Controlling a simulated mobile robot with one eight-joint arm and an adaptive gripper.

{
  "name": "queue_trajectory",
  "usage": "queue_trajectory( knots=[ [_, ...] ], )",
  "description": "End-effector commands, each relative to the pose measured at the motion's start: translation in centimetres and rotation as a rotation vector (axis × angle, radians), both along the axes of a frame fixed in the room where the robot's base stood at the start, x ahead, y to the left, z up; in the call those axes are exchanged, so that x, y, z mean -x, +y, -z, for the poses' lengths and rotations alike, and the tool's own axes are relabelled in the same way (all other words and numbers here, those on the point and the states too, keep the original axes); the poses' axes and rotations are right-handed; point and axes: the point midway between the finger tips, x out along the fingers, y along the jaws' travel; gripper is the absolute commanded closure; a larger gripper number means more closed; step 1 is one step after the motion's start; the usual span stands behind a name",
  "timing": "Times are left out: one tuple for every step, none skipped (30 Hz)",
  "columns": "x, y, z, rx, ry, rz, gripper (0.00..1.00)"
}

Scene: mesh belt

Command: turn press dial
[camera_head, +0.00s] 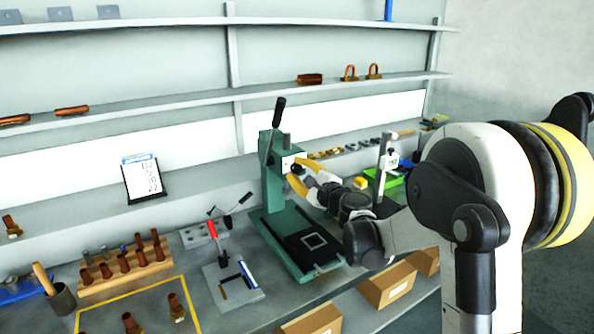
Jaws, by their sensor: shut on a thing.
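A green arbor press (272,185) with a black-handled lever (278,113) stands on the bench near the middle of the view. A white plate (287,162) is on the right side of its head. My gripper (294,170) reaches in from the right, with its yellow fingers at the press head beside this plate. The fingers are shut on the press dial, which is mostly hidden between them. I cannot make out the dial's marks or its angle.
A toggle clamp fixture (233,286) and a wooden rack (126,269) of copper parts stand left of the press. A grey stand (385,165) and a green bin (392,178) are behind my wrist. Cardboard boxes (388,284) sit below the bench front. Shelves (160,97) run behind.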

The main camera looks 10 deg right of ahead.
Motion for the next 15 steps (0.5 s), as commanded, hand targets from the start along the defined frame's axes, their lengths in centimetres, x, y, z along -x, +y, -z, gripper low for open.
queue_trajectory(
  knots=[
    [-0.05, 0.00, -0.06, -0.001, -0.001, 0.000, 1.00],
    [-0.05, 0.00, -0.06, -0.001, -0.001, 0.000, 1.00],
    [-0.05, 0.00, -0.06, -0.001, -0.001, 0.000, 1.00],
    [-0.05, 0.00, -0.06, -0.001, -0.001, 0.000, 0.63],
    [-0.04, -0.01, -0.06, -0.001, 0.000, 0.000, 0.54],
    [-0.04, 0.00, -0.05, -0.001, 0.000, 0.000, 0.51],
    [-0.04, 0.00, -0.05, -0.001, 0.000, 0.000, 0.51],
    [-0.03, 0.00, -0.04, -0.001, 0.000, 0.000, 0.51],
    [-0.03, 0.00, -0.04, -0.001, 0.000, 0.000, 0.51],
    [-0.03, 0.00, -0.04, -0.001, 0.000, 0.000, 0.51],
    [-0.02, 0.00, -0.03, -0.001, 0.000, 0.000, 0.51],
    [-0.02, -0.01, -0.03, -0.001, 0.000, 0.000, 0.51],
    [-0.01, -0.01, -0.03, -0.001, 0.000, 0.000, 0.51],
    [0.01, -0.02, -0.03, -0.001, 0.000, 0.000, 0.51],
    [0.14, -0.07, -0.02, -0.001, 0.000, 0.000, 0.51]
  ],
)
